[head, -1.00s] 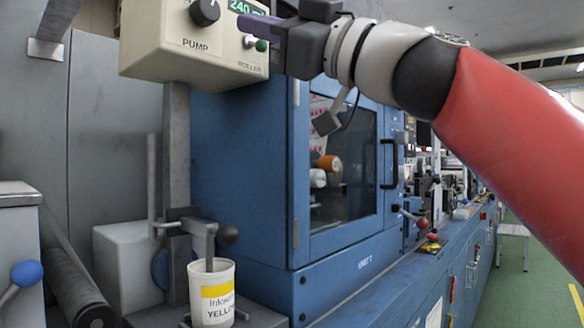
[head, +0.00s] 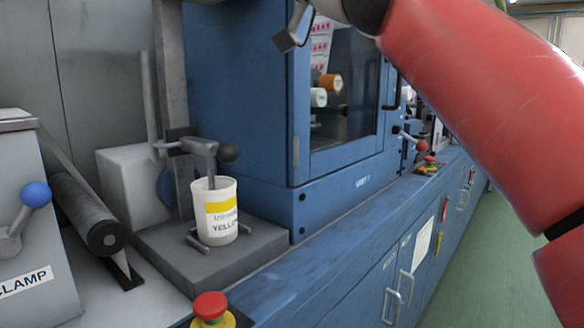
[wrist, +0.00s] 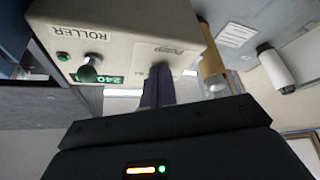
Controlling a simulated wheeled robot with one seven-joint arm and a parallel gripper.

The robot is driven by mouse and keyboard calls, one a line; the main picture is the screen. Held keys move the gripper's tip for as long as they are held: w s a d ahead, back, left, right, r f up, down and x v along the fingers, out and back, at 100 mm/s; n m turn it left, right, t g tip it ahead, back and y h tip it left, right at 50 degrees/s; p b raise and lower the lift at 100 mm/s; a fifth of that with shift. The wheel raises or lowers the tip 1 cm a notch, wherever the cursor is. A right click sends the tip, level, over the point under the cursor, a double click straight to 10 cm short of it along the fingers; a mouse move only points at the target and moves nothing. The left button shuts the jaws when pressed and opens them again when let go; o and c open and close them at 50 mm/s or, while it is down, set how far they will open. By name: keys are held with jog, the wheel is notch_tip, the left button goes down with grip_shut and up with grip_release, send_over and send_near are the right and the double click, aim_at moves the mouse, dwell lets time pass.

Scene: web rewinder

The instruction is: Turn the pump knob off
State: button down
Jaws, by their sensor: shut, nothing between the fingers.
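In the wrist view the cream control box (wrist: 125,45) shows upside down, with a ROLLER label, a green 240 display (wrist: 110,79) and a PUMP label (wrist: 172,50). My gripper (wrist: 158,70) is shut and empty, its dark purple fingers side by side in front of the pump end of the box. The fingertips overlap the spot by the PUMP label, and the pump knob cannot be made out behind them. Whether they touch it is unclear. A dark knob (wrist: 87,72) sits by the ROLLER side. The head view shows neither the box nor my gripper.
In the head view an ink pot labelled YELLOW (head: 215,212) stands on a grey plate (head: 150,245) under a stirrer. A red emergency button (head: 210,306) and a blue-balled CLAMP lever (head: 35,195) are lower left. The blue machine cabinet (head: 240,110) stands behind.

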jog(key=shift+r, duration=0.4)
dwell(0.7)
jog(key=s+d+b, duration=0.2)
jog(key=s+d, duration=0.1)
jog(key=d, duration=0.1)
jog(key=shift+s+d+f+b, duration=0.35)
jog(key=shift+d+f, duration=0.05)
dwell(0.4)
jog(key=w+d+f+m+h, duration=0.2)
jog(key=f+m+h, duration=0.1)
jog(key=f, duration=0.6)
jog(key=w+d+f+m+t+h, duration=0.1)
jog(key=d+f+m+h, duration=0.25)
jog(key=f, duration=0.45)
jog(key=w+d+f+m+h, duration=0.2)
jog(key=f+m+h, duration=0.15)
jog(key=f, duration=0.55)
jog(key=s+d+f+m+g+h, duration=0.1)
jog(key=s+d+f+m+h, duration=0.2)
jog(key=f, duration=0.9)
jog(key=s+d+f+m+g+h, duration=0.2)
jog(key=s+f, duration=0.4)
jog(key=f, duration=0.6)
jog(key=s+d+f+m+g+h, duration=0.2)
jog(key=s+d+f+m+h, duration=0.2)
jog(key=f, duration=0.8)
jog(key=shift+s+d+f+m+h, duration=0.25)
jog(key=shift+s+d+h, duration=0.2)
jog(key=shift+d+h, duration=0.6)
